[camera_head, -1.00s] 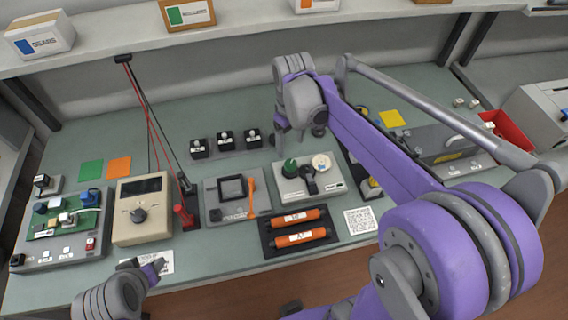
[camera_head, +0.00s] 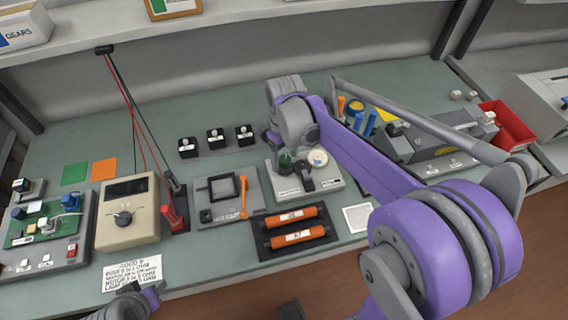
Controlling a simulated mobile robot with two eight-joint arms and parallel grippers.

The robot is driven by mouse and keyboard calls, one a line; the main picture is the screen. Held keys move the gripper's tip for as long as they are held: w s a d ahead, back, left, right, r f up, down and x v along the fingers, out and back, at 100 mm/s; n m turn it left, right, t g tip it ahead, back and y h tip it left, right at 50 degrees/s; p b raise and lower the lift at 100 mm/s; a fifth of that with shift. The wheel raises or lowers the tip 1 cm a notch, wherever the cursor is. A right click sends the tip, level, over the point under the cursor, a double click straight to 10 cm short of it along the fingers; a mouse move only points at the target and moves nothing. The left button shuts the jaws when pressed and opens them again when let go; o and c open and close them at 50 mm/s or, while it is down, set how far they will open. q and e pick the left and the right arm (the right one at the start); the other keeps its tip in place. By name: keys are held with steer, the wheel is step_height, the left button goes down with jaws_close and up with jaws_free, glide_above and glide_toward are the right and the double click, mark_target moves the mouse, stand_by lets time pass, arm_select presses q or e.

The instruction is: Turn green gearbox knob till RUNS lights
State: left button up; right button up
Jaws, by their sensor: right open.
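The gearbox tester is a light grey box (camera_head: 325,184) in the middle of the bench. Its green knob (camera_head: 286,161) stands at its left rear, beside a dark clamp-like part and a round pale dial (camera_head: 317,157). My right gripper (camera_head: 283,150) is open and points down right over the green knob, with its fingers close around or just above it; contact cannot be told. Part of the knob is hidden by the gripper. No lit RUNS lamp can be made out. My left gripper (camera_head: 143,294) is at the bottom left edge, partly cut off.
An orange-roller tray (camera_head: 262,246) lies in front of the tester. A grey panel with an orange lever (camera_head: 225,209) is at its left, beside a beige meter (camera_head: 145,233). Black blocks (camera_head: 216,138) stand behind. A red bin (camera_head: 508,124) is at the far right.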

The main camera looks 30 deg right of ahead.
steer(key=shift+c, duration=0.3)
steer(key=c, duration=1)
steer(key=m, duration=0.4)
steer(key=shift+m, duration=0.4)
steer(key=m, duration=0.5)
steer(key=shift+m, duration=0.4)
steer(key=m, duration=0.5)
steer(key=shift+m, duration=0.3)
steer(key=m, duration=0.4)
steer(key=o, duration=1.1)
steer(key=shift+c, duration=0.2)
